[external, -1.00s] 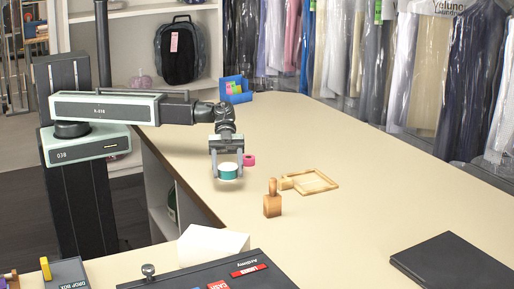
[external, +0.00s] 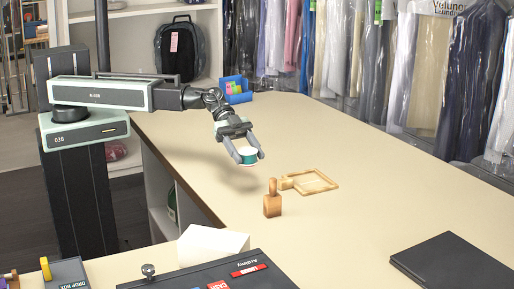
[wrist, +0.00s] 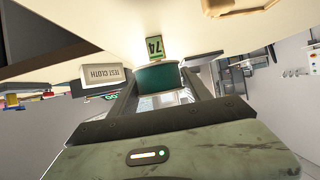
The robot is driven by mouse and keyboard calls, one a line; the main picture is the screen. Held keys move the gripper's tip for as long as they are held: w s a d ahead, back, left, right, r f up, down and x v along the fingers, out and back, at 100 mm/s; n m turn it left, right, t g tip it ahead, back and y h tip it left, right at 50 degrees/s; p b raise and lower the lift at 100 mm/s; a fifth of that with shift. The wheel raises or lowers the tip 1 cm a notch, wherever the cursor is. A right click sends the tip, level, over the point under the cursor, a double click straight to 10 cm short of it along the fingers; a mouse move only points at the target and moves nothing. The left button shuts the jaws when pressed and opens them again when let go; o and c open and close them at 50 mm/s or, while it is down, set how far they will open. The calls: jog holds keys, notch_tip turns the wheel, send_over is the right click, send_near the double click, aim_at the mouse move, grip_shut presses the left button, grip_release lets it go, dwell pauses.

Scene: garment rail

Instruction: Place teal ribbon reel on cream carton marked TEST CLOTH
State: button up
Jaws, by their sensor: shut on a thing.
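The teal ribbon reel (external: 250,159) has pale ends and is held between the fingers of my gripper (external: 249,153). My gripper is shut on it, tilted, in the air above the counter. In the wrist view the reel (wrist: 160,77) shows as a teal band between the fingers. The cream carton (external: 213,242) stands at the front of the counter, nearer the camera than the reel and apart from it. Its lettering is not visible in the external view.
A wooden block with a handle (external: 272,205) and a wooden frame (external: 318,187) stand right of my gripper. A black panel (external: 226,274) lies beside the carton. A dark flat case (external: 452,266) lies at right. A blue box (external: 236,90) stands behind. The middle right counter is clear.

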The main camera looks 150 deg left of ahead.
jog(key=w+d+r+m+h+p, duration=0.1)
jog(key=w+d, duration=0.4)
jog(key=d, duration=0.4)
jog(key=w+d+r+m+h, duration=0.1)
jog(key=w+d, duration=0.3)
jog(key=d, duration=0.5)
jog(key=w+d+r+h+p, duration=0.1)
jog(key=w+d, duration=0.4)
jog(key=d, duration=0.4)
jog(key=b, duration=0.1)
send_over(213, 238)
jog(key=shift+s+f, duration=0.15)
jog(key=shift+f, duration=0.75)
jog(key=f+b, duration=0.4)
jog(key=shift+w, duration=0.2)
jog(key=shift+r, duration=0.25)
jog(key=shift+f, duration=0.2)
jog(key=o, duration=1.4)
jog(key=shift+c, duration=0.2)
